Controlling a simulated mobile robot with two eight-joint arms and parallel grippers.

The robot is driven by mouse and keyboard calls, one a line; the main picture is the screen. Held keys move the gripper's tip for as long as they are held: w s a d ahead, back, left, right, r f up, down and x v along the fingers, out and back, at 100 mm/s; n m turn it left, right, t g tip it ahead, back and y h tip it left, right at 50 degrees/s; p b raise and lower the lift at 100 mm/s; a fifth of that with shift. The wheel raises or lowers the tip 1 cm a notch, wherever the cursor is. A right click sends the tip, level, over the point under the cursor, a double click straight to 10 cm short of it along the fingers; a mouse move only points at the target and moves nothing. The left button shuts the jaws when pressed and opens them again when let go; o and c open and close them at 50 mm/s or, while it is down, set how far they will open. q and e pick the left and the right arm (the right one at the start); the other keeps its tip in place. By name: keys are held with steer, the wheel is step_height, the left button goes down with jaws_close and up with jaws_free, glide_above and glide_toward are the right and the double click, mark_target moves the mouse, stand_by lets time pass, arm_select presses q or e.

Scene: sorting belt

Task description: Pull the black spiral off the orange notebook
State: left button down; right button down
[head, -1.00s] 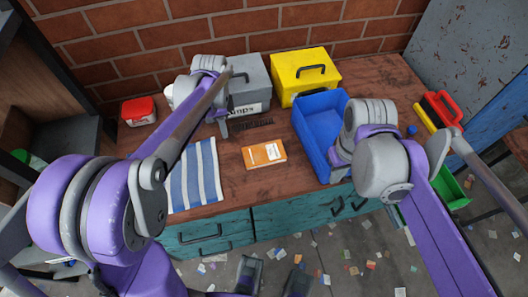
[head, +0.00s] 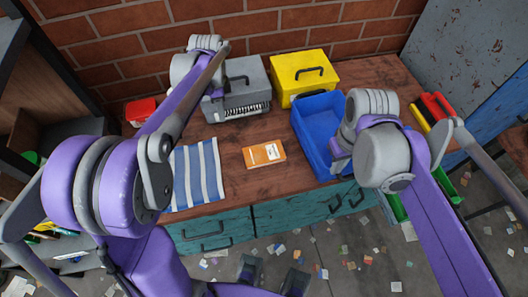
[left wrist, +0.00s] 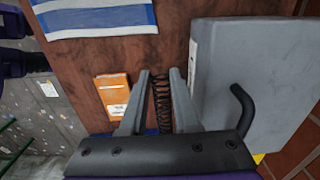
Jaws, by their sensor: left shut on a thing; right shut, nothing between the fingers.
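The orange notebook (head: 264,154) lies flat on the wooden table, with a pale label on its cover. It also shows in the left wrist view (left wrist: 111,91). The black spiral (left wrist: 160,104) is apart from the notebook, held lengthwise between the fingers of my left gripper (left wrist: 160,76). In the head view the spiral (head: 247,112) shows in front of the grey box, and my left arm mostly hides that gripper. My right gripper (head: 338,163) is at the blue bin, shut and empty; my own arm partly hides its fingers.
The grey box (head: 247,80) stands close behind the spiral. A yellow box (head: 300,75), the blue bin (head: 315,155) and a red container (head: 137,112) are on the table. A striped cloth (head: 198,172) lies left of the notebook. The tabletop around the notebook is clear.

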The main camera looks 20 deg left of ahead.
arm_select(q)
steer(key=shift+w+a+r, duration=0.15)
steer(key=shift+w+r, duration=0.05)
steer(key=shift+r, duration=0.15)
steer(key=s+d+r+p, duration=0.1)
steer(key=s+d, duration=0.3)
steer(key=s, duration=0.3)
steer(key=s+d+p, duration=0.1)
steer(key=s+d, duration=0.4)
steer(key=s, duration=0.2)
steer(key=shift+s+r, duration=0.3)
steer(key=shift+r, duration=0.05)
stand_by(0.3)
stand_by(0.5)
